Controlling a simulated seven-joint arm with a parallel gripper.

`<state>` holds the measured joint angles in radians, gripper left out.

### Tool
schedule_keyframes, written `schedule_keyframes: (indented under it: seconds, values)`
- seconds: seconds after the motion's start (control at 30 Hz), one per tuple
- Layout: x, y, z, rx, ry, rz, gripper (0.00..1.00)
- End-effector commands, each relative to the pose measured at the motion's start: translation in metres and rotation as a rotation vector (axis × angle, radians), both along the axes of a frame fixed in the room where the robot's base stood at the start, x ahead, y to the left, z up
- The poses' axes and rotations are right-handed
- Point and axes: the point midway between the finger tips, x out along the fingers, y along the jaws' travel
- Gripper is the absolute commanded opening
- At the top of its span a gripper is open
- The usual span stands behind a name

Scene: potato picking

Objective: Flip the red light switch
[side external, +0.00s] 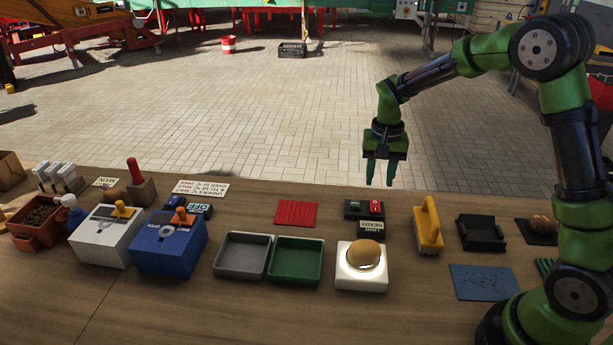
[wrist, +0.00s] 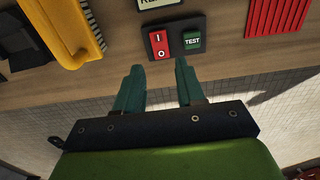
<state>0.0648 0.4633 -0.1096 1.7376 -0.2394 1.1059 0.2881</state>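The red light switch (wrist: 160,44) is a red rocker marked I and O on a dark box, beside a green TEST button (wrist: 192,40). In the side external view the red switch (side external: 375,204) sits on the same box, behind a lamp with a potato on it. My gripper (wrist: 158,78) is open and empty, its two green fingers apart and pointing toward the box in the wrist view. In the side external view my gripper (side external: 380,172) hangs above and behind the box, fingers down, not touching it.
A white lamp box (side external: 361,278) with a potato (side external: 367,252) stands in front of the switch box. A yellow brush (side external: 428,224) is to the right, a red mat (side external: 297,213) to the left. Grey (side external: 242,277) and green trays (side external: 294,281) lie front left.

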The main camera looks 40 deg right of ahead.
Motion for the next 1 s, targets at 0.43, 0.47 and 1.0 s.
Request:
schedule_keyframes:
  seconds: [0.43,0.47,1.0]
  values:
    - [0.000,0.000,-0.068,0.001,0.001,-0.001,0.38]
    - [0.000,0.000,-0.070,0.001,0.001,-0.001,0.38]
    - [0.000,0.000,-0.072,0.000,0.000,0.000,0.05]
